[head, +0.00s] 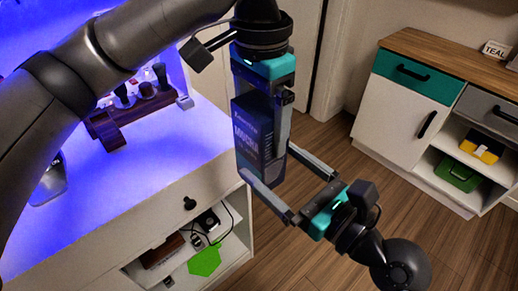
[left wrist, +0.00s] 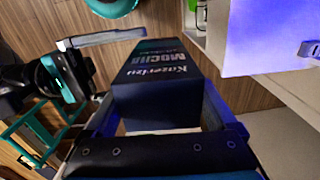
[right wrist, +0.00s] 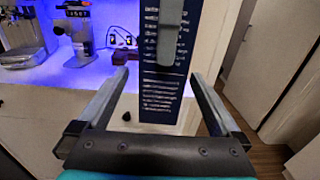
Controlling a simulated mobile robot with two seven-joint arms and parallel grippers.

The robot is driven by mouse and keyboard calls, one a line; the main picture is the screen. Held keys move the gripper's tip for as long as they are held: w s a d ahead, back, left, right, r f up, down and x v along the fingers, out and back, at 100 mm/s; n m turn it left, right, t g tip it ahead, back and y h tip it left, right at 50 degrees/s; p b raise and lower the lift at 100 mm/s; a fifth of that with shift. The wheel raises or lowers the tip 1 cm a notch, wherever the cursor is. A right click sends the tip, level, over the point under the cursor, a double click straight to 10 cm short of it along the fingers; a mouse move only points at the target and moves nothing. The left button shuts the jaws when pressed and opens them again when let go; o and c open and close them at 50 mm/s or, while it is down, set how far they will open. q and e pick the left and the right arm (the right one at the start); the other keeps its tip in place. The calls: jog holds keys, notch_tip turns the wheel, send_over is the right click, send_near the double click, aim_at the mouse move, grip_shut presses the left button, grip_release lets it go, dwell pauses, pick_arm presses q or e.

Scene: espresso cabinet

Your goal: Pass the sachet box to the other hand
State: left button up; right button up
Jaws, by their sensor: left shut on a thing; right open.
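The sachet box (head: 248,140) is a tall dark navy box with "MOCHA" lettering. It hangs in the air in front of the white cabinet. My left gripper (head: 265,120) is shut on it from above; one finger lies along its side and the other is mostly hidden. The box also fills the middle of the left wrist view (left wrist: 158,88). My right gripper (head: 268,161) is open and comes from the lower right, with its fingers either side of the box's lower part. In the right wrist view the box (right wrist: 161,104) stands between the open fingers, a left-gripper finger across its upper face.
The cabinet top (head: 150,185) at left carries a wooden rack (head: 110,130) and coffee gear under blue light. Open shelves below hold small items. A low sideboard (head: 420,110) with a teal drawer stands at right. Wooden floor is clear between them.

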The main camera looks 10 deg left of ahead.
aim_at(256, 152)
jog(key=shift+x, duration=2.2)
jog(key=shift+s+a, duration=0.15)
jog(key=shift+s, duration=0.05)
jog(key=c, duration=1.5)
pick_arm(q)
jog(key=o, duration=1.2)
jog(key=shift+c, duration=0.2)
pick_arm(e)
jog(key=shift+w, duration=0.1)
pick_arm(q)
jog(key=shift+r, duration=0.1)
